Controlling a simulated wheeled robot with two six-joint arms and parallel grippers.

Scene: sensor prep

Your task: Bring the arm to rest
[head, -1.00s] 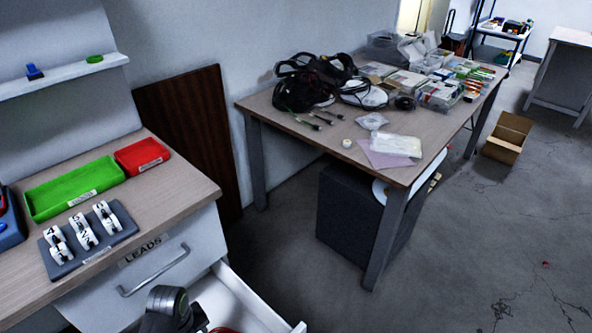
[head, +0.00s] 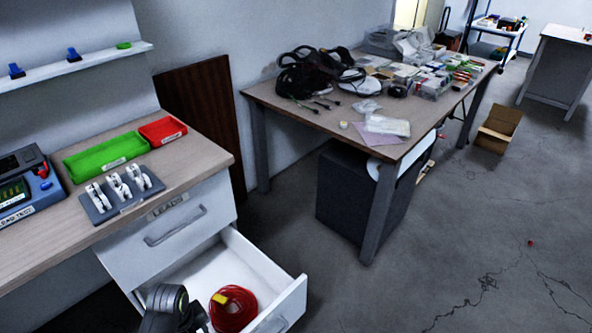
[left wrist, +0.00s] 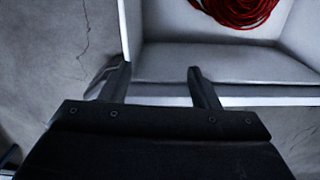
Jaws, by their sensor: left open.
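My left gripper (left wrist: 158,82) is open and empty in the left wrist view, its two dark fingers apart near a white rim of the open drawer. The drawer (head: 276,277) is pulled out of the cabinet in the head view. A red coiled lead (head: 233,312) with a yellow tag lies inside it, and the coil also shows at the top of the left wrist view (left wrist: 238,10), beyond the fingertips. A dark part of my arm shows at the bottom of the head view, beside the drawer; the fingers cannot be made out there. My right gripper is not in view.
The bench (head: 195,165) above the drawer holds a green tray (head: 105,158), a red tray (head: 162,132), a grey rack (head: 122,195) and a blue tester (head: 28,190). A cluttered table (head: 290,110) stands beyond. Open floor lies at right.

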